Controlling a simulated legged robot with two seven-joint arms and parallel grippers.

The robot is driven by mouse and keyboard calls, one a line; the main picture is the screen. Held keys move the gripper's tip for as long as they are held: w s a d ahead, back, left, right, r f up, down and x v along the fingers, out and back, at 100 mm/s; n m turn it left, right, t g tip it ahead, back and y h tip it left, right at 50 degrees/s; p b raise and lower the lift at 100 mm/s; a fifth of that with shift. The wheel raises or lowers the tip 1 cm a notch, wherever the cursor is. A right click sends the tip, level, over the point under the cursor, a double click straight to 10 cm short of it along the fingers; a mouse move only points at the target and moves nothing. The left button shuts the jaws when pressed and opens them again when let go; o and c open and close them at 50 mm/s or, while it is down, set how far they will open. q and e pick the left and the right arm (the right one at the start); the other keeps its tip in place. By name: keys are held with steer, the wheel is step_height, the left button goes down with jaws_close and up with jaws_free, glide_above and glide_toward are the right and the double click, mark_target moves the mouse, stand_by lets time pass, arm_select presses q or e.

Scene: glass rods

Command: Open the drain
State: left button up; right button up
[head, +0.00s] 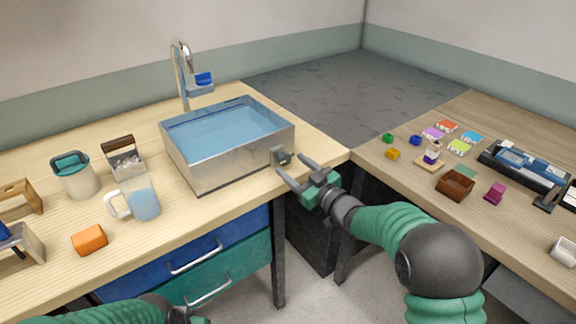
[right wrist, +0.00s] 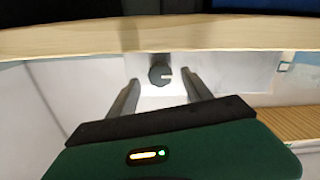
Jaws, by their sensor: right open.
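A metal basin (head: 195,165) full of blue water (head: 225,130) stands on the left wooden counter. A small grey knob (head: 281,156) sits low on its right-hand side, near the counter edge. My right gripper (head: 291,166) is open and empty, with its fingers pointing at the knob. In the right wrist view the dark round knob (right wrist: 160,75) with a light mark shows between the two fingertips, just ahead of them. I cannot tell whether the fingers touch it.
A tap (head: 180,75) stands behind the basin. Several coloured blocks and a brown box (head: 455,185) lie on the right counter. The counter around the knob is clear.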

mark_target(283, 158)
steer(key=shift+x, duration=1.45)
steer(key=shift+c, duration=0.5)
jaws_close()
